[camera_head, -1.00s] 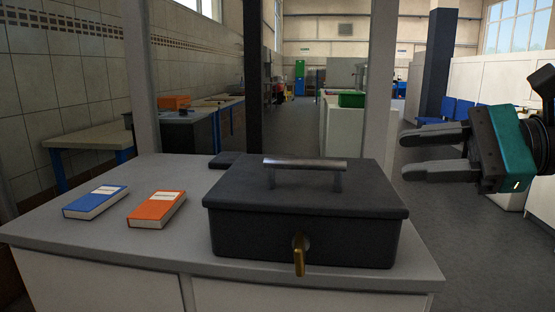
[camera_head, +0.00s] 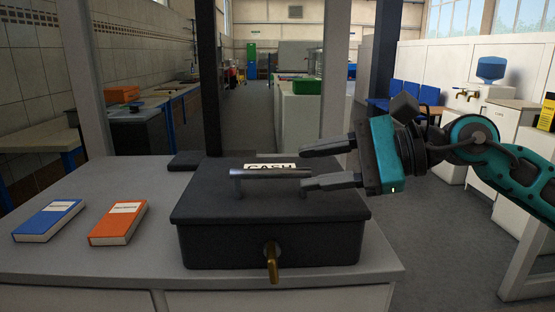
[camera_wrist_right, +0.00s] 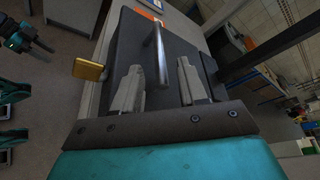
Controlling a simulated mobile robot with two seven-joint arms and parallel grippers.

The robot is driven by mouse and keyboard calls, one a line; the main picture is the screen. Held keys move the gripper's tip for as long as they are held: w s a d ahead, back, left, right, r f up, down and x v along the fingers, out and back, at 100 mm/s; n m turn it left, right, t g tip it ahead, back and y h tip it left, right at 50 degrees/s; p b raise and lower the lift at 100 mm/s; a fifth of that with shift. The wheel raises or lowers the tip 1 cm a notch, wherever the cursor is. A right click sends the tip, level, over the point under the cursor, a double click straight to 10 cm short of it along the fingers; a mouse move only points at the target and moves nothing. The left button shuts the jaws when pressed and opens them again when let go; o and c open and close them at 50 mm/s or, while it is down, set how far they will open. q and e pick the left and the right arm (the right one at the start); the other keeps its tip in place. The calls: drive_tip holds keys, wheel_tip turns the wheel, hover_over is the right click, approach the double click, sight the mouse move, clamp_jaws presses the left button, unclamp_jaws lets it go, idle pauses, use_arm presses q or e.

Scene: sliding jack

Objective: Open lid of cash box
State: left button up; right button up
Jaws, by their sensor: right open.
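The dark cash box (camera_head: 270,242) stands on the grey counter with its lid (camera_head: 205,205) down. A metal bar handle (camera_head: 271,173) rises from the lid, with a white "CASH" label (camera_head: 283,167) partly hidden behind it. A brass key (camera_head: 272,262) sticks out of the front. My right gripper (camera_head: 308,167) is open, coming in from the right beside the right end of the handle. My left gripper is not in the head view.
A blue book (camera_head: 49,220) and an orange book (camera_head: 118,222) lie on the counter (camera_head: 150,180) left of the box. A dark flat object (camera_head: 198,160) lies behind the box. The counter ends just right of the box.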

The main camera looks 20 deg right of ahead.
sight(288, 171)
drive_tip(key=p+x, duration=0.1)
drive_tip(key=x, duration=0.5)
drive_tip(key=shift+w+a+f, duration=0.1)
drive_tip(key=shift+w+a, duration=0.1)
drive_tip(key=shift+c, duration=0.3)
clamp_jaws()
